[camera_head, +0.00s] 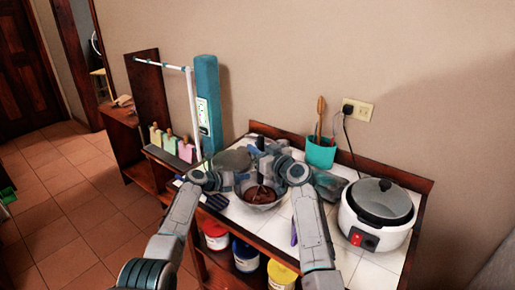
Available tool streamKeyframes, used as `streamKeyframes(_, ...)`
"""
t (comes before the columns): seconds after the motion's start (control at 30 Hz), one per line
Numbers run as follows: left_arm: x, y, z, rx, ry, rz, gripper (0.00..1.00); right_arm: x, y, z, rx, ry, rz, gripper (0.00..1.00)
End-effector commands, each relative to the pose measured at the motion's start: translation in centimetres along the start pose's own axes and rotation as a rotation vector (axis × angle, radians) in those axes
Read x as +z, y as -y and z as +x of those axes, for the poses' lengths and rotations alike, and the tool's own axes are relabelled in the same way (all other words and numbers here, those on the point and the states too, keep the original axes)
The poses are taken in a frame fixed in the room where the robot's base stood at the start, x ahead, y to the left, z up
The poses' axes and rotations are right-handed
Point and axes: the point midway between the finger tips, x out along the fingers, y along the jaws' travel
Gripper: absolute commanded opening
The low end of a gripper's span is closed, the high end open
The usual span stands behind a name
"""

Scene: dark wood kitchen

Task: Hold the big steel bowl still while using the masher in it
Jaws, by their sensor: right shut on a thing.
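The big steel bowl (264,206) stands upright on the white tiled counter, with reddish-brown food inside. The masher (260,178) stands roughly upright in the bowl, its lower end in or just over the food. My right gripper (262,162) is above the bowl, shut on the masher's upper part. My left gripper (235,184) is at the bowl's left rim, lower than the right one. Its fingertips are too small and covered to tell whether they grip the rim or only touch it.
A white cooker (356,228) with a grey lid stands at the counter's right. A teal utensil holder (320,152) is at the back, near a wall socket (357,110). A tall teal box (207,105) stands back left. Several tins (246,254) sit on the shelf below.

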Motion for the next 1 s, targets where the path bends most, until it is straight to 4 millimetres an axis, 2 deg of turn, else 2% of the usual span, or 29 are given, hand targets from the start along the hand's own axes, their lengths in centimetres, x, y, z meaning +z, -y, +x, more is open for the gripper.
streamKeyframes(0.17, -0.1, 0.0, 0.0, -0.001, -0.002, -0.001, 0.00, -0.3, 0.0, 0.0, 0.000, 0.004, 0.000, 0.00)
streamKeyframes(0.5, -0.1, 0.0, 0.0, 0.000, -0.001, -0.001, 0.00, -2.9, 0.0, 0.0, 0.000, 0.002, -0.001, 0.00)
streamKeyframes(1.0, -0.1, 0.0, 0.0, 0.000, -0.001, 0.000, 0.00, -3.0, 0.0, 0.0, 0.000, 0.002, 0.001, 0.00)
